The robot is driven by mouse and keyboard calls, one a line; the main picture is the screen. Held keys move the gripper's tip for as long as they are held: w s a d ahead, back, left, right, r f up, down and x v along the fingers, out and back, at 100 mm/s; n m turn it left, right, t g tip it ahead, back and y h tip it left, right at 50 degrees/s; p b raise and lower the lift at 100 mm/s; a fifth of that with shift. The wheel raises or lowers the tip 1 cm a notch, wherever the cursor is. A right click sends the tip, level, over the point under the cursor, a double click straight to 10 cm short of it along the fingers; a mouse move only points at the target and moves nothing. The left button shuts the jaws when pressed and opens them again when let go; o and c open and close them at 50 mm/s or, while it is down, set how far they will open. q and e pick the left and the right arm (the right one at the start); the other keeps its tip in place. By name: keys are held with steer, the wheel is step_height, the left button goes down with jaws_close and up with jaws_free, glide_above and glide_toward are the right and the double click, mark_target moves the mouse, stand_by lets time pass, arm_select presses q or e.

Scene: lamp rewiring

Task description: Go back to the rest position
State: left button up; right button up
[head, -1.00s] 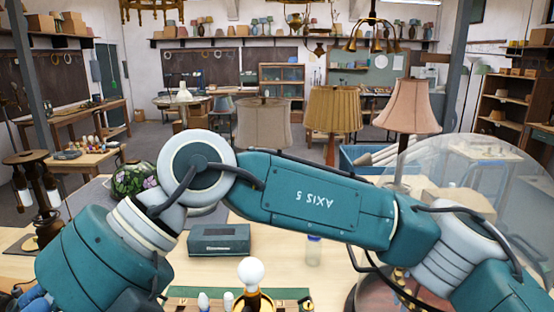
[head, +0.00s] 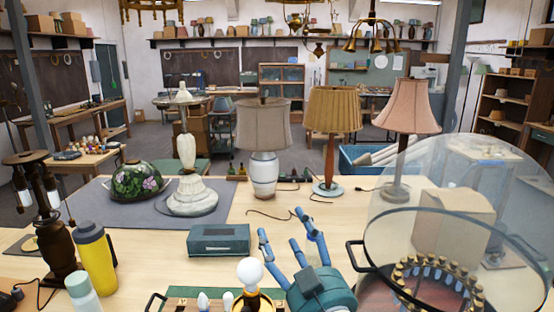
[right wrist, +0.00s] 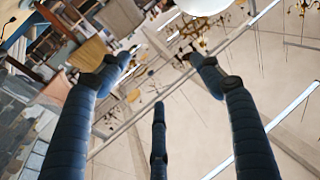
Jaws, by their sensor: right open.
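My right gripper (head: 283,226) rises from the bottom edge of the head view, a little right of centre. Its blue fingers are spread and point up, with nothing between them. In the right wrist view the open fingers (right wrist: 160,68) frame empty air, with ceiling lights beyond. A white bulb (head: 249,270) on a brass-coloured base stands just left of the gripper, close in the picture; the exact gap cannot be told. A teal box (head: 219,239) lies on the workbench behind the bulb. My left gripper is not in view.
A glass dome (head: 470,200) and a handled round tray with a ring of small parts are at the right. Several lamps, including a marble one (head: 190,196), stand behind. A yellow bottle (head: 95,258) is at the left. Bare bench (head: 160,268) shows at the front left.

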steer(key=s+d+f+m+g+h, duration=0.1)
steer(key=s+d+f+g+h, duration=0.2)
steer(key=f, duration=0.5)
steer(key=s+d+f+g, duration=0.2)
steer(key=s+d+f, duration=0.15)
steer(key=f, duration=0.45)
steer(key=s+d+f+m+g+h, duration=0.1)
steer(key=s+d+f+g+h, duration=0.1)
steer(key=d+f, duration=0.35)
steer(key=s+d+f+n+g+h, duration=0.1)
steer(key=s+d+f+g, duration=0.25)
steer(key=s+f, duration=0.6)
steer(key=s+d+f+g, duration=0.3)
steer(key=s+f+g, duration=0.3)
steer(key=s, duration=0.7)
step_height(320, 180, down, 38)
steer(key=s+f+b, duration=0.1)
steer(key=s+b, duration=0.1)
steer(key=b, duration=1)
steer(key=s+d+f+b, duration=0.1)
steer(key=s+f+b, duration=0.4)
steer(key=f, duration=0.8)
steer(key=s+d+f+g+b, duration=0.1)
steer(key=s+f+b, duration=0.4)
steer(key=s+f, duration=0.7)
steer(key=shift+s+d+f+n, duration=0.3)
steer(key=shift+d+f, duration=0.1)
steer(key=shift+f, duration=0.3)
